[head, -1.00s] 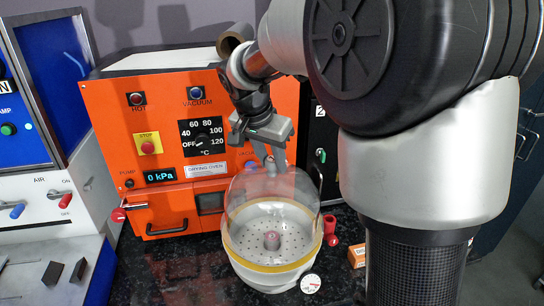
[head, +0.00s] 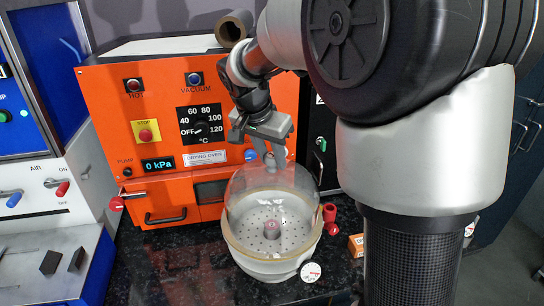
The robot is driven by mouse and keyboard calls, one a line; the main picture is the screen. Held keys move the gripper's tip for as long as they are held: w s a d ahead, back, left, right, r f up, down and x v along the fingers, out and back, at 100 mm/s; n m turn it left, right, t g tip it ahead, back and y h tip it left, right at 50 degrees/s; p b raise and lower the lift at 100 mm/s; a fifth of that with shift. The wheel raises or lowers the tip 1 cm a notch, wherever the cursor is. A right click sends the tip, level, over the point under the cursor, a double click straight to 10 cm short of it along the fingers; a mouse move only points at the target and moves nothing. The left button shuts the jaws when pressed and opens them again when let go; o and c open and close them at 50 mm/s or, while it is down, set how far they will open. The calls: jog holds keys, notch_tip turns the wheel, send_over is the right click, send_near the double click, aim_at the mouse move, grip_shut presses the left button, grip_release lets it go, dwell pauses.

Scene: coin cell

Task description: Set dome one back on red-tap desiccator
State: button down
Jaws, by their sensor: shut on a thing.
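The clear dome (head: 250,188) is in the middle of the head view, upright over the white desiccator base (head: 265,268). My gripper (head: 270,162) is above it, with its fingers shut on the top of the dome. The dome's lower edge lines up with the tan rim of the base; whether it touches all the way round I cannot tell. A perforated white plate with a small pinkish piece (head: 271,229) at its middle shows through the dome. A red tap (head: 330,221) shows at the base's right side.
An orange drying oven (head: 150,105) stands close behind, its display reading 0 kPa. A round white gauge (head: 310,271) sits at the base's front right, and a small orange box (head: 356,245) lies further right. The dark speckled counter (head: 165,275) is clear at the front left.

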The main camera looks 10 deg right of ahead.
jog(key=shift+f, duration=0.3)
jog(key=c, duration=1.3)
grip_release()
jog(key=v, duration=1.6)
jog(key=s+d+f+n+y+p, duration=0.1)
jog(key=s+f+n, duration=0.1)
jog(key=s, duration=0.5)
jog(key=s+d+f+n+t+y+p, duration=0.1)
jog(key=s+f+n, duration=0.1)
jog(key=s+n, duration=0.2)
jog(key=s+d+f+n+t+y+p, duration=0.1)
jog(key=s+d+f+n, duration=0.1)
jog(key=s, duration=0.7)
jog(key=shift+s+f+n, duration=0.35)
jog(key=shift+f+n, duration=0.15)
jog(key=shift+f, duration=0.05)
